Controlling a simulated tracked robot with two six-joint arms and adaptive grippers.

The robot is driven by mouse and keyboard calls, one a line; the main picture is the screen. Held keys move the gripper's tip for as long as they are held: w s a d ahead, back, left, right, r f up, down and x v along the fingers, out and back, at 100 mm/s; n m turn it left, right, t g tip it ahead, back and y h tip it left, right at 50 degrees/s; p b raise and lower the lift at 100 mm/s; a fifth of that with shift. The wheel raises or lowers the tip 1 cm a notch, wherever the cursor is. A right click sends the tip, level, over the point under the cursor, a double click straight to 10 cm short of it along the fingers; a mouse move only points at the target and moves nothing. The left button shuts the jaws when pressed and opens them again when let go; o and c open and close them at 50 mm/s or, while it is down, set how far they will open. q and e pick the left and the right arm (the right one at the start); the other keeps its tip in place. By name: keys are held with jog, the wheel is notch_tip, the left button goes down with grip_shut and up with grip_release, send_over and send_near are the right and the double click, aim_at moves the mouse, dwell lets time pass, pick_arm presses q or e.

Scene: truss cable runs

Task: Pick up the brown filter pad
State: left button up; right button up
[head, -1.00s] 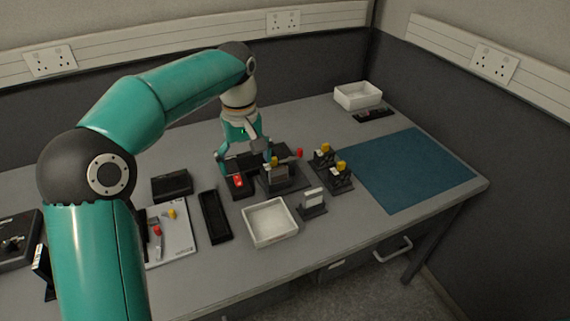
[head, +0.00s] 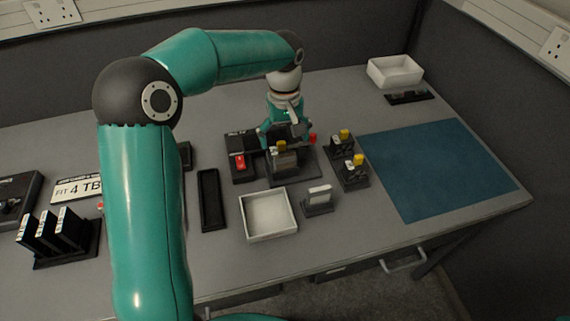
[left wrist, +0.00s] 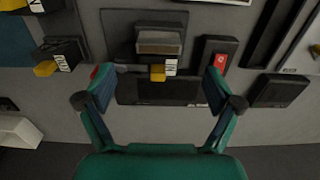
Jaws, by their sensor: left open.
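What looks like the brown filter pad (left wrist: 158,42) sits in a dark holder on a black base plate (left wrist: 118,28) in the left wrist view. In the head view the pad (head: 284,159) shows small and grey-brown, beside a yellow tab (head: 281,146). My left gripper (left wrist: 160,84) is open, with its two fingers spread on either side of the yellow tab in the picture; nothing is between them that I can see held. In the head view my left gripper (head: 285,134) is just behind the pad's holder. My right gripper is not in view.
Close by are a black unit with a red switch (head: 240,160), yellow-topped clamps (head: 354,172), a white tray (head: 268,216), a small holder with a white pad (head: 319,196) and a black trough (head: 209,200). A blue mat (head: 440,170) lies clear at right.

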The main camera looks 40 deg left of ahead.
aim_at(285, 155)
pick_arm(q)
notch_tip(285, 155, down, 8)
jog(key=shift+w+f+p, duration=0.1)
jog(key=shift+f+p, duration=0.15)
jog(key=shift+p, duration=0.2)
jog(key=c, duration=1.1)
jog(key=shift+r, duration=0.15)
jog(key=shift+c, duration=0.2)
